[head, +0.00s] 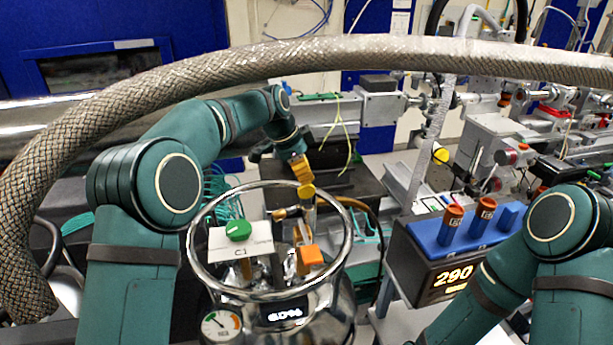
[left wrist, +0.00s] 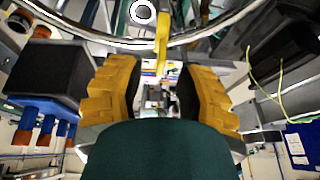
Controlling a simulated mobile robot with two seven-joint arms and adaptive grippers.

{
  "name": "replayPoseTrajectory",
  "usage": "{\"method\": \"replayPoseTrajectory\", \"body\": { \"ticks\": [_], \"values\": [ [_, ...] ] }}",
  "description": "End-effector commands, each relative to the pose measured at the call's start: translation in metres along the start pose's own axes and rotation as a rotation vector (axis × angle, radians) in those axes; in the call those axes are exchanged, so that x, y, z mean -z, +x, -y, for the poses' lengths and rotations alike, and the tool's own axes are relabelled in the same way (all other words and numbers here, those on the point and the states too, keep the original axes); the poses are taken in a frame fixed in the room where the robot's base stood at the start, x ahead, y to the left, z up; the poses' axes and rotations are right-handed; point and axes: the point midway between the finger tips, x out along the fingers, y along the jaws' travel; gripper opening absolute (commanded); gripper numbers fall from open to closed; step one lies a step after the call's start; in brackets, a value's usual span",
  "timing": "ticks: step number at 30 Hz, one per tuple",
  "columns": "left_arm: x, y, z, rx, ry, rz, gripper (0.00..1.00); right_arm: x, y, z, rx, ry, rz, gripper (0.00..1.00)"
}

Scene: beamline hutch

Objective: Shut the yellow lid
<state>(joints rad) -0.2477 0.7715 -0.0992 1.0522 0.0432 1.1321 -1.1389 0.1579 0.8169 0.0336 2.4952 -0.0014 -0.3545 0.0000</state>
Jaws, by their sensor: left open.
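My left gripper (head: 300,168) reaches in over the far side of the ring-topped steel vessel (head: 196,250), pointing down. In the left wrist view its two yellow ribbed fingers (left wrist: 160,95) stand wide apart with nothing between them. A small yellow piece (head: 306,191) tops an upright fitting inside the vessel's ring, just below the fingertips in the head view. A narrow yellow piece (left wrist: 161,40) also shows beyond the fingers in the left wrist view, apart from both. I cannot tell for sure that this is the lid, or its angle. My right gripper is out of view.
A green knob (head: 238,230) on a white C1 block and an orange knob (head: 312,255) sit inside the ring. A thick braided hose (head: 330,50) arches overhead. A blue-topped box (head: 440,232) reading 290 holds orange-capped vials at right.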

Motion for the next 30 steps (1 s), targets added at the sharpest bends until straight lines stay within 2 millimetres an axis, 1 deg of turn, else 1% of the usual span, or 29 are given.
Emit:
{"method": "replayPoseTrajectory", "body": {
  "ticks": [1, 3, 6, 16, 17, 18, 20, 21, 30],
  "values": [
    [0.0, 0.007, 0.0, -0.002, 0.0, 0.001, 0.36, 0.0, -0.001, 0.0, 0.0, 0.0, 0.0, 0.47],
    [0.0, 0.015, 0.0, -0.002, 0.0, 0.001, 0.36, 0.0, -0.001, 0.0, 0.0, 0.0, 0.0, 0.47],
    [0.0, 0.021, 0.0, 0.0, -0.001, 0.0, 0.36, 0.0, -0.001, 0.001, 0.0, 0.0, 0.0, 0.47],
    [0.0, 0.024, 0.0, 0.0, 0.0, 0.0, 0.36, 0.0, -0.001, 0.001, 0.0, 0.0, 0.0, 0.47],
    [0.0, 0.024, 0.0, 0.0, 0.0, 0.0, 0.39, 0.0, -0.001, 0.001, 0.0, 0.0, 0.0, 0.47],
    [0.0, 0.024, 0.0, 0.0, 0.0, 0.0, 0.25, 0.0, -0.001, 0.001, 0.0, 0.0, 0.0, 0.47],
    [0.0, 0.024, 0.0, 0.0, 0.0, 0.0, 0.04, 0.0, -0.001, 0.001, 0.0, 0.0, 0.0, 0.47],
    [0.0, 0.024, 0.0, 0.0, -0.001, 0.0, 0.0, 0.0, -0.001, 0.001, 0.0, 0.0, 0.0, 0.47],
    [0.0, 0.025, 0.0, 0.0, -0.001, 0.0, 0.0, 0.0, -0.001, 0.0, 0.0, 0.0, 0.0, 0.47]
  ]
}}
